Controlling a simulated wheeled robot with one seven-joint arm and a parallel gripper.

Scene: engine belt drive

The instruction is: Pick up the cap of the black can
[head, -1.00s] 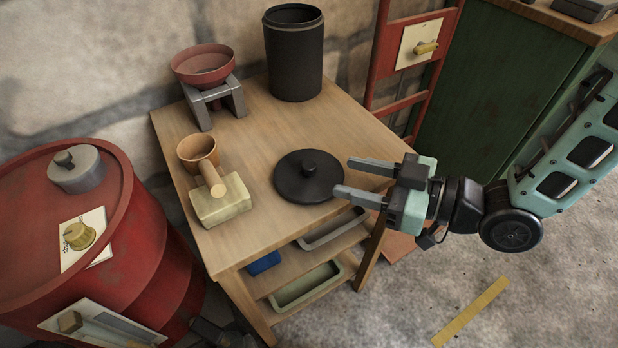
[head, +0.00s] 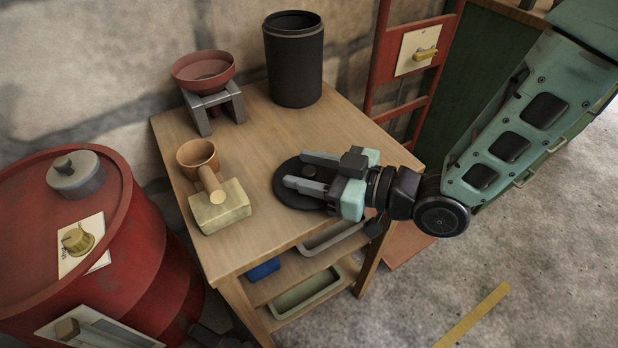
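The black can (head: 294,62) stands upright at the back of the wooden table, with its top uncovered. Its round black cap (head: 285,189) lies flat on the table in front of it, with a small knob (head: 313,176) on top. My gripper (head: 295,170) is over the cap, coming in from the right. Its two fingers are apart, and the knob shows between them. The fingers and gripper body hide the cap's right part. I cannot tell whether the fingers touch the cap.
A mallet (head: 219,206) and an orange-brown cup (head: 198,155) are left of the cap. A red bowl (head: 203,68) sits on a grey stand (head: 213,106) at the back left. Trays (head: 306,291) lie on shelves below. A red drum (head: 150,250) stands left of the table (head: 255,235).

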